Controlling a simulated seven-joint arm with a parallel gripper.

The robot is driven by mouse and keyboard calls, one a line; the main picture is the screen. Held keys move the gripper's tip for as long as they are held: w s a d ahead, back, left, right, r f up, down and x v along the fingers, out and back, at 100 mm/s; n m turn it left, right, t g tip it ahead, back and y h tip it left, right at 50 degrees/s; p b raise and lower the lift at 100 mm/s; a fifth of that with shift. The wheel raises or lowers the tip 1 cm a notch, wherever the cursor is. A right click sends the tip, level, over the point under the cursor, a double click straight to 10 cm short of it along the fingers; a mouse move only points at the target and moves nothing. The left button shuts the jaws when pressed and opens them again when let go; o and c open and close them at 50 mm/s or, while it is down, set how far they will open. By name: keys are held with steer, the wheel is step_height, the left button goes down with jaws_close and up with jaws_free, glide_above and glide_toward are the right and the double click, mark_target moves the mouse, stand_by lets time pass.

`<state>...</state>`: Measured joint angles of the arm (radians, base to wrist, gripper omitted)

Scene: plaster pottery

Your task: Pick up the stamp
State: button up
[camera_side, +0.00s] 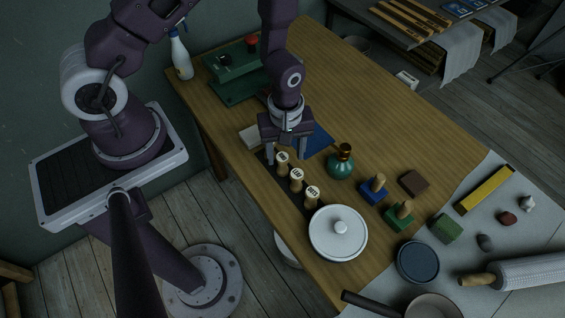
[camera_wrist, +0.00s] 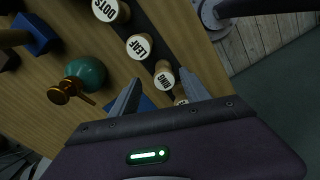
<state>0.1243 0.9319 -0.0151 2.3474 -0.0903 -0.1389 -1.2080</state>
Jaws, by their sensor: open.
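Several round wooden stamps with white labelled tops stand in a row on a dark strip. In the side view they are a near-end stamp (camera_side: 312,193), a middle one (camera_side: 296,175) and one by my gripper (camera_side: 282,158). The wrist view shows the DOTS stamp (camera_wrist: 107,9), the LEAF stamp (camera_wrist: 138,46) and a stamp (camera_wrist: 164,76) whose label I cannot read surely. My gripper (camera_side: 286,150) points down, open and empty, above the row's far end. In the wrist view the open fingers (camera_wrist: 159,72) flank the third stamp; a further stamp (camera_wrist: 180,101) is partly hidden. I cannot tell their height.
A white lidded pot (camera_side: 338,242) stands close to the row's near end. Bare wood (camera_side: 390,120) lies at the back right.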

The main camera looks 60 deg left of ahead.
mark_target(282, 157)
steer(key=f, duration=0.5)
steer(key=shift+s+a, duration=0.2)
steer(key=shift+s, duration=0.05)
steer(key=shift+r, duration=0.1)
jaws_close()
steer(key=shift+r, duration=0.1)
